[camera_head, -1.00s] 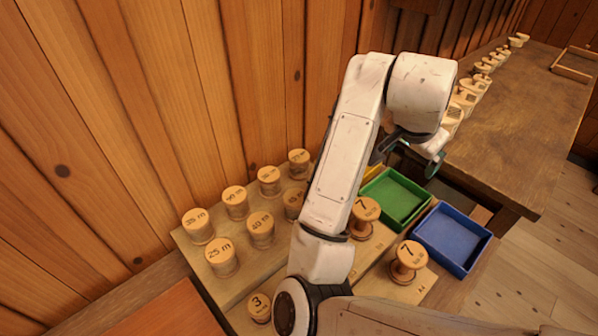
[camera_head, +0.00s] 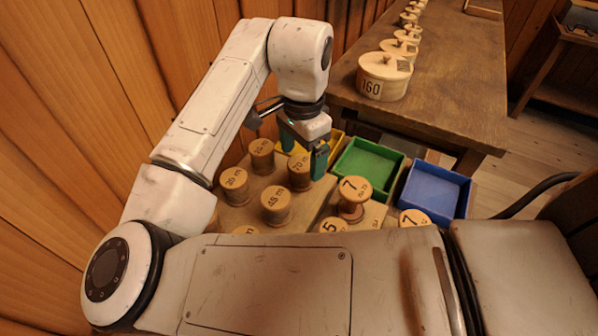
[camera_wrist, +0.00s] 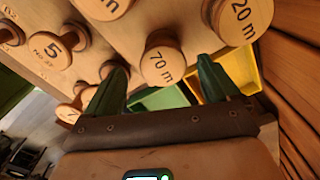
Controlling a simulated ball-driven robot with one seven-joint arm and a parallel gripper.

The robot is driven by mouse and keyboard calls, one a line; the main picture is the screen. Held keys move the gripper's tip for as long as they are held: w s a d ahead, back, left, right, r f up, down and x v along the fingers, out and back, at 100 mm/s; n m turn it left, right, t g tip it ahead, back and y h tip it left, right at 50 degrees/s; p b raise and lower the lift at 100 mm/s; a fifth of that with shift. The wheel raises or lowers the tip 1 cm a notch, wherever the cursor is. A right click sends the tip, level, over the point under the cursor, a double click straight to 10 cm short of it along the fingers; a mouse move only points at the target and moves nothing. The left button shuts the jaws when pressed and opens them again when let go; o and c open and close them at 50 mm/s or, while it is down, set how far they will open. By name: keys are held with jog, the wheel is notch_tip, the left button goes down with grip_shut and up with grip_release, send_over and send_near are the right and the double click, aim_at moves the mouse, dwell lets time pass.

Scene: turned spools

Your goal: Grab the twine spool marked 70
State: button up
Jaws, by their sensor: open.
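The twine spool marked 70 m (camera_head: 299,171) stands upright on the wooden board, just below my gripper (camera_head: 304,150) in the head view. It is pale wood with a round lettered top. In the wrist view the 70 m spool (camera_wrist: 163,64) shows ahead of and between the two green fingers of my gripper (camera_wrist: 161,68). The fingers are apart with nothing held. I cannot tell how far down they reach beside the spool.
A spool marked 20 m (camera_wrist: 243,18) stands close beside it; a 45 m spool (camera_head: 276,204) is also near. Spools marked 7 (camera_head: 354,194) and 5 (camera_head: 334,226) stand to the right. Green (camera_head: 367,162) and blue (camera_head: 434,190) trays lie beyond. A round box marked 160 (camera_head: 384,76) sits on the table.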

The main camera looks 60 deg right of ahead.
aim_at(302, 163)
jog(key=shift+w+d+f, duration=0.1)
jog(key=shift+f, duration=1.25)
jog(key=shift+w+d+f, duration=0.1)
jog(key=shift+f, duration=1.25)
jog(key=shift+c, duration=0.2)
jog(key=c, duration=1.1)
jog(key=shift+r, duration=0.1)
